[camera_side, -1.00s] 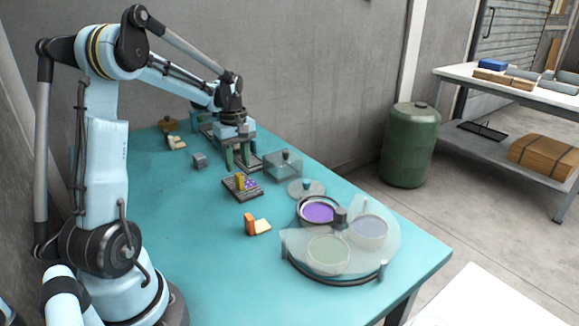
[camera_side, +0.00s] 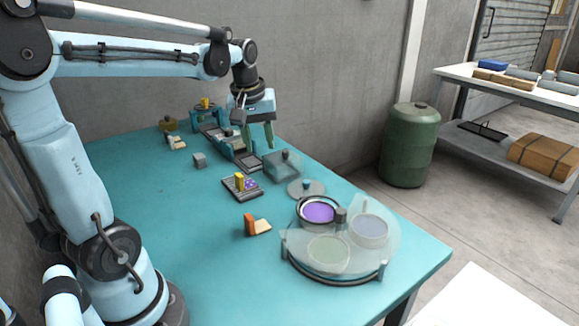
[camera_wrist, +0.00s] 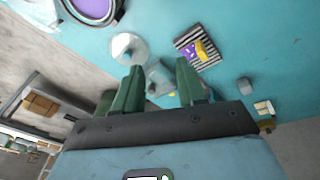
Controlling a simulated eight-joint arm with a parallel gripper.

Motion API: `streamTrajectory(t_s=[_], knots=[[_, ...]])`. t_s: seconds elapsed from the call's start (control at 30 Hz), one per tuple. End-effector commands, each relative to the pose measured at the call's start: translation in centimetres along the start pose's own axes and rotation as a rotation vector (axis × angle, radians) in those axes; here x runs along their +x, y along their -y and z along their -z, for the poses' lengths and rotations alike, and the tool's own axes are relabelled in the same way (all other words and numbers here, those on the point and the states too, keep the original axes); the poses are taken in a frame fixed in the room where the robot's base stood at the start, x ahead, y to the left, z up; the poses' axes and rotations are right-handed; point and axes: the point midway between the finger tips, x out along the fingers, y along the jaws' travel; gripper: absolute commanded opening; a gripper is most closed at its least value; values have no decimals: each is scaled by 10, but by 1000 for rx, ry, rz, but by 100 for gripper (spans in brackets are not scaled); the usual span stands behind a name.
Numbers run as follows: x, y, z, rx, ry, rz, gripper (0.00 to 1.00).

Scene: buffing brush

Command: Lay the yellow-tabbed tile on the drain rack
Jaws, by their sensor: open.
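The yellow-tabbed tile (camera_side: 249,184), with purple on its face, lies on the dark ridged drain rack (camera_side: 243,195) in mid-table. Its yellow tab stands up at the left end. In the wrist view the tile (camera_wrist: 203,49) lies across the striped rack (camera_wrist: 184,38), toward one side. My gripper (camera_side: 259,143) is open and empty, raised behind the rack, near the far table edge. In the wrist view its green fingers (camera_wrist: 159,68) stand apart with nothing held between them.
A clear lidded box (camera_side: 283,165) and a round clear lid (camera_side: 306,188) lie right of the rack. An orange-tabbed tile (camera_side: 262,227), a grey cube (camera_side: 199,160) and a teal-framed station (camera_side: 213,130) also stand on the table.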

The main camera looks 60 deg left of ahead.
Motion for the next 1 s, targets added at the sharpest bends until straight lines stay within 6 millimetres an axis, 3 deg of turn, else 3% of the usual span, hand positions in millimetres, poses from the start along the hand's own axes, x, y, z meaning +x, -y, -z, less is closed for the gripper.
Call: streamTrajectory(t_s=[0.03, 0.2, 0.43, 0.63, 1.0], knots=[[-2, -9, -21, 106, -27, -31, 40], [-1, -29, -81, 460, -139, -138, 40], [10, -38, -144, 835, -278, -253, 40], [15, -39, -165, 967, -336, -294, 40], [15, -39, -166, 976, -341, -296, 40]])
